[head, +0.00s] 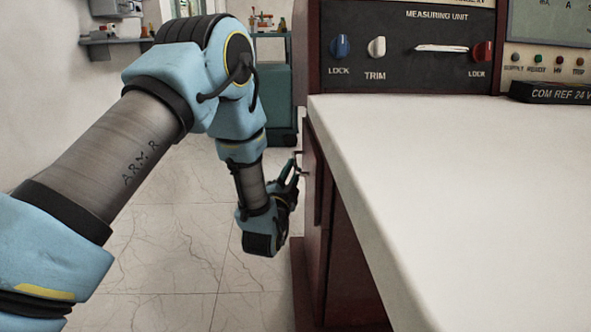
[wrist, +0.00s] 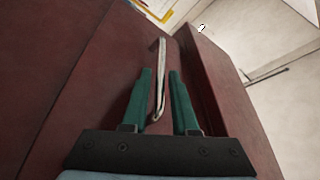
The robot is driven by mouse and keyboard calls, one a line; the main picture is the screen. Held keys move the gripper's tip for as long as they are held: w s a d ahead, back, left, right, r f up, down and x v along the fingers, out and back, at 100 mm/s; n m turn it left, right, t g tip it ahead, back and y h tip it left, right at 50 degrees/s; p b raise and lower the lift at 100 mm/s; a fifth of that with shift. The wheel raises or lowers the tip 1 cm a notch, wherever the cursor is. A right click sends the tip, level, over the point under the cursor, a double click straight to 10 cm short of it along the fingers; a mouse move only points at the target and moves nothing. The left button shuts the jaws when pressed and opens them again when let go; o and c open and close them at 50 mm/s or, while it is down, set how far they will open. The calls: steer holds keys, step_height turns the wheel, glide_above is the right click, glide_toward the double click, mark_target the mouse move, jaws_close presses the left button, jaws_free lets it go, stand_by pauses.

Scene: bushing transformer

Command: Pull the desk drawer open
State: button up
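The desk drawer has a dark red-brown front (wrist: 110,70), seen close up in the wrist view. A thin metal handle (wrist: 162,75) stands out from it. In the head view the desk's side (head: 313,200) with the drawer is seen at a steep angle. My gripper (wrist: 160,85) has two green fingers, spread apart, one on each side of the handle's near end. A gap shows between the handle and the right finger; the left finger is very close to it, and I cannot tell if they touch. In the head view my gripper (head: 291,170) is beside the desk's left side.
The white desk top (head: 450,180) lies to the right, with a measuring unit panel (head: 400,50) at its back. A teal cabinet (head: 276,90) stands behind. The tiled floor (head: 180,240) left of the desk is clear.

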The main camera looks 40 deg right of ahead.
steer(key=shift+x, duration=1.4)
steer(key=shift+c, duration=0.2)
jaws_close()
